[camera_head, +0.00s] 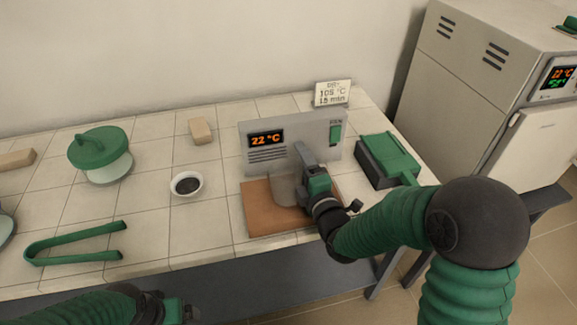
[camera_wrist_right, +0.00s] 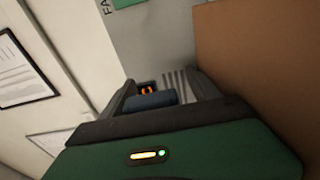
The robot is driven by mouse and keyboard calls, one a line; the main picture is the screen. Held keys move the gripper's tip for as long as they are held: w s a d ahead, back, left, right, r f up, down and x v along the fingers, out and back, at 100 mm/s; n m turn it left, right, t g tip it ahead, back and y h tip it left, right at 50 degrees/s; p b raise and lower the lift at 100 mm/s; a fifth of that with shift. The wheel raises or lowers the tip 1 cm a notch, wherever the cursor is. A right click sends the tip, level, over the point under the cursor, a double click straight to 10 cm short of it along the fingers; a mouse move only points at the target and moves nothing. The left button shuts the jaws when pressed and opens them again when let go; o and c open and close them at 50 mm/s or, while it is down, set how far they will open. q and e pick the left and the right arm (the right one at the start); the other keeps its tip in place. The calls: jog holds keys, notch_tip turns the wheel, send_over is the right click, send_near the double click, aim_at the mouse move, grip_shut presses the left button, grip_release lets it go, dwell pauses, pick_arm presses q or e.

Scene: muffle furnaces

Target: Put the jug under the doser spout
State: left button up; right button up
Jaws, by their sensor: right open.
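I cannot make out a jug or a doser spout with certainty in either view. My right gripper (camera_head: 298,168) is in front of a grey panel unit (camera_head: 291,136) with an orange "22 °C" display, above a brown plate (camera_head: 258,213). In the right wrist view its dark fingers (camera_wrist_right: 163,88) are apart. A small dark blue-grey block (camera_wrist_right: 150,102) shows between them; I cannot tell what it is. A pale grey curved shape (camera_head: 284,190) lies beside the gripper, unclear. My left gripper (camera_head: 175,311) is partly in view at the bottom edge, its jaws not readable.
A green-lidded glass jar (camera_head: 100,155), a small white bowl of dark material (camera_head: 187,185), a beige block (camera_head: 201,130) and green tongs (camera_head: 75,243) are on the tiled table. A green box (camera_head: 387,160) is right of the panel. A furnace cabinet (camera_head: 480,100) stands far right.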

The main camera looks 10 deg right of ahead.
jog(key=shift+s+r, duration=0.4)
jog(key=shift+s, duration=0.35)
jog(key=shift+s+r, duration=0.15)
jog(key=shift+s, duration=0.05)
jog(key=shift+c, duration=1.4)
jog(key=shift+w+f, duration=0.3)
jog(key=shift+w, duration=0.05)
jog(key=c, duration=0.5)
grip_shut()
jog(key=shift+r, duration=0.1)
